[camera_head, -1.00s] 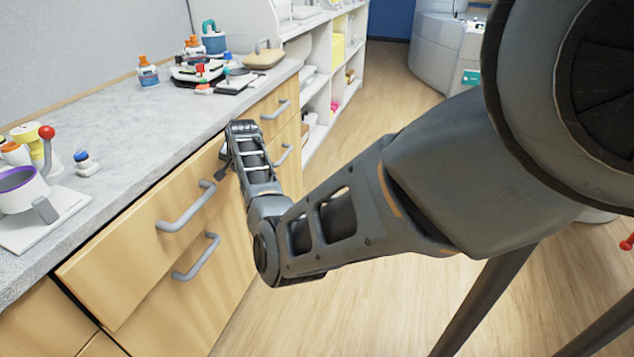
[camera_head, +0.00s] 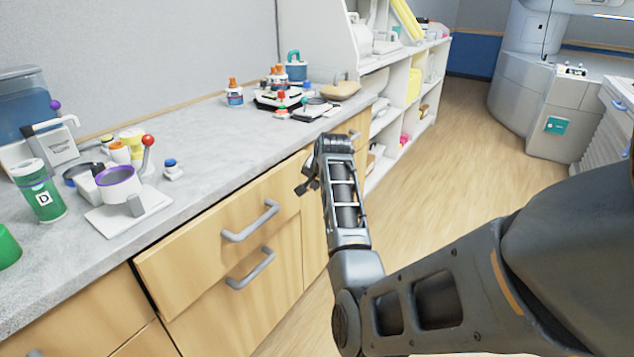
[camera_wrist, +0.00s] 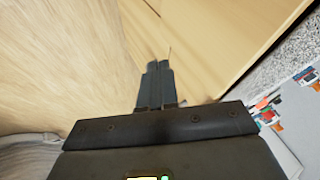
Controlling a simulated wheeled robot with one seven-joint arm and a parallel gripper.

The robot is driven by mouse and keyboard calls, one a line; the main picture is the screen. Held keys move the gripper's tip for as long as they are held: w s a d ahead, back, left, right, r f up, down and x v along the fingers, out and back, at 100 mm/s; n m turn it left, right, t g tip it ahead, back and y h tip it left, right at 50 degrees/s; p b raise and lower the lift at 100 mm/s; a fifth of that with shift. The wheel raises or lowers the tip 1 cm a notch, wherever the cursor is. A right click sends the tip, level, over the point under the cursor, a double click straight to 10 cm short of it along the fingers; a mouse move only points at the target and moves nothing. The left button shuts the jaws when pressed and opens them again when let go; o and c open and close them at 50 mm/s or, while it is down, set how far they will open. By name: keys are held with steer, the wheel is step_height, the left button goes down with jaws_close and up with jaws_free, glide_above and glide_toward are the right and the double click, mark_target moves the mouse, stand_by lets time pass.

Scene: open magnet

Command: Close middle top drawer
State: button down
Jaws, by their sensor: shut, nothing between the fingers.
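The middle top drawer (camera_head: 190,262) is a light wood front with a grey bar handle (camera_head: 251,221), below the counter. It stands a little proud of the cabinet, with a dark gap along its left edge. My gripper (camera_head: 308,182) is at the drawer's right end, right of the handle. In the wrist view its fingers (camera_wrist: 156,72) are together and empty, pointing at wood surfaces (camera_wrist: 210,45). I cannot tell whether they touch the drawer front. My wrist and forearm hide part of the fronts to the right.
A lower drawer with its own handle (camera_head: 251,268) is directly beneath. The grey counter (camera_head: 200,200) holds a purple-rimmed cup (camera_head: 118,186), a green container (camera_head: 40,190) and several bottles. White shelves (camera_head: 400,95) stand beyond. The wooden floor (camera_head: 470,150) to the right is open.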

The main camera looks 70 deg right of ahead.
steer(key=shift+s+a+r, duration=0.15)
steer(key=shift+a+r, duration=0.1)
steer(key=m+t+y+b, duration=0.1)
steer(key=t+y+b, duration=0.1)
steer(key=t+b, duration=1.1)
glide_toward(200, 267)
steer(key=p+x, duration=0.1)
steer(key=x, duration=0.5)
steer(key=shift+w, duration=0.45)
